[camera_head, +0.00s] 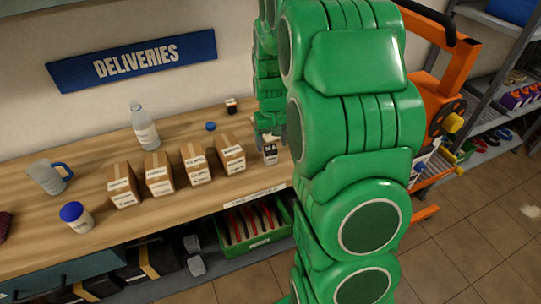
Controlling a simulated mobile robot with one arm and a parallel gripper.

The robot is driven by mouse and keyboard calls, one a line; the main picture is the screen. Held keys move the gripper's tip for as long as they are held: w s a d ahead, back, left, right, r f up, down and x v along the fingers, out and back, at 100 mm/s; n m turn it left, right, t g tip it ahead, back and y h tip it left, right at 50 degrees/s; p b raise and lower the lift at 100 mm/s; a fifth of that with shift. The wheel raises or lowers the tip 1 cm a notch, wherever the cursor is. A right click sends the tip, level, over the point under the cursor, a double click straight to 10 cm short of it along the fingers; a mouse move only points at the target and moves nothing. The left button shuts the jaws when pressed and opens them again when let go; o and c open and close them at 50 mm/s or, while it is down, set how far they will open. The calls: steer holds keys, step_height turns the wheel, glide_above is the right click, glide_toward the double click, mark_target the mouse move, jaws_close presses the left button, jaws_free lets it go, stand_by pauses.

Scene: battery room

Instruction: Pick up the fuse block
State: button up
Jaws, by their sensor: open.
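A small block with a white face and dark top (270,155) stands on the wooden bench near its front edge, right of the row of cartons. It may be the fuse block, but its label is too small to read. My gripper (271,137) is open, pointing down just above and behind this block. The fingers are small in the picture, and I cannot tell whether they touch it. My green arm hides the bench to the right. A small dark jar-like item (232,106) stands farther back, near the wall.
Several cardboard cartons (197,167) stand in a row left of the block. A clear bottle (145,128), a measuring jug (48,176) and a blue-lidded tub (76,217) share the bench (100,243). A green crate (262,240) sits below. An orange hoist (455,75) stands at right.

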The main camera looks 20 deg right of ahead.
mark_target(270, 148)
steer(key=shift+s+a+f, duration=0.1)
steer(key=shift+f, duration=1.4)
steer(key=shift+s+a+f, duration=0.1)
steer(key=shift+f, duration=1.35)
steer(key=c, duration=1.1)
steer(key=shift+r, duration=0.2)
